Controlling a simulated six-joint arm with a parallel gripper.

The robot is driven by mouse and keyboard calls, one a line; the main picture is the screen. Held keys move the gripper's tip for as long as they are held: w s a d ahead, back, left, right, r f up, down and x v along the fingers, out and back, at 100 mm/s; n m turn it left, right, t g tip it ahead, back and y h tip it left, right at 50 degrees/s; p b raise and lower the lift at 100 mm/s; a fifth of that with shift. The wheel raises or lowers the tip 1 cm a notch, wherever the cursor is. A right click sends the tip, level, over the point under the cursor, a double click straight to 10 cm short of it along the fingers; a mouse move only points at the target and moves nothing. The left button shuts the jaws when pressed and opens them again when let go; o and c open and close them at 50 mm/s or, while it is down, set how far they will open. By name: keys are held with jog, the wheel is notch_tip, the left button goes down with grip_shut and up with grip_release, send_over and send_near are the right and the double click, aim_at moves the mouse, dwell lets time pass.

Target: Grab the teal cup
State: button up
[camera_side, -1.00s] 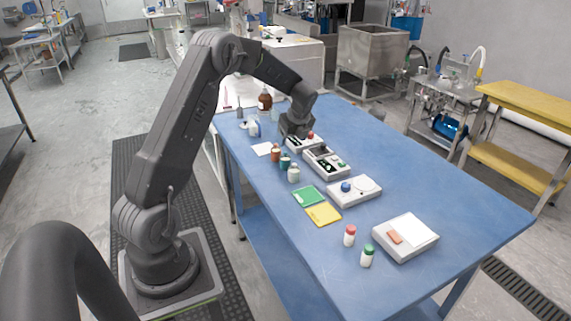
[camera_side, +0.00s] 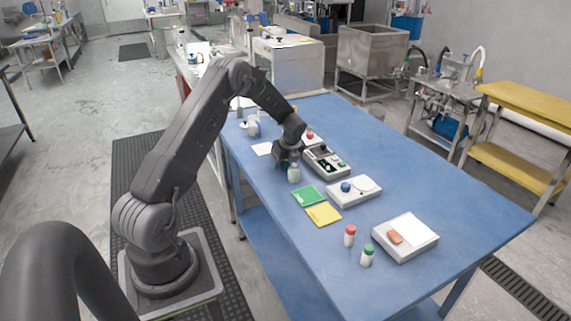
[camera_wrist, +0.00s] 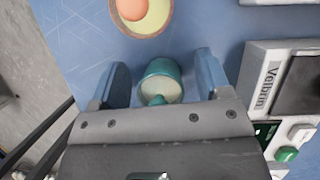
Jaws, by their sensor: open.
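The teal cup (camera_wrist: 160,72) stands upright on the blue table in the wrist view, with a pale inside. My gripper (camera_wrist: 161,80) is open, with one finger on each side of the cup and visible gaps between. The gripper's body hides the near part of the cup. In the side view my gripper (camera_side: 287,163) is low over the table, and the cup is mostly hidden by it.
An orange and yellow round item (camera_wrist: 150,14) is just beyond the cup. A grey device (camera_wrist: 292,80) is close on the right. In the side view a pale jar (camera_side: 294,173) stands close by, with green (camera_side: 309,196) and yellow (camera_side: 323,214) squares nearer the front.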

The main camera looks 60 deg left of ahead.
jog(key=shift+c, duration=0.3)
jog(key=c, duration=1)
jog(key=shift+o, duration=0.2)
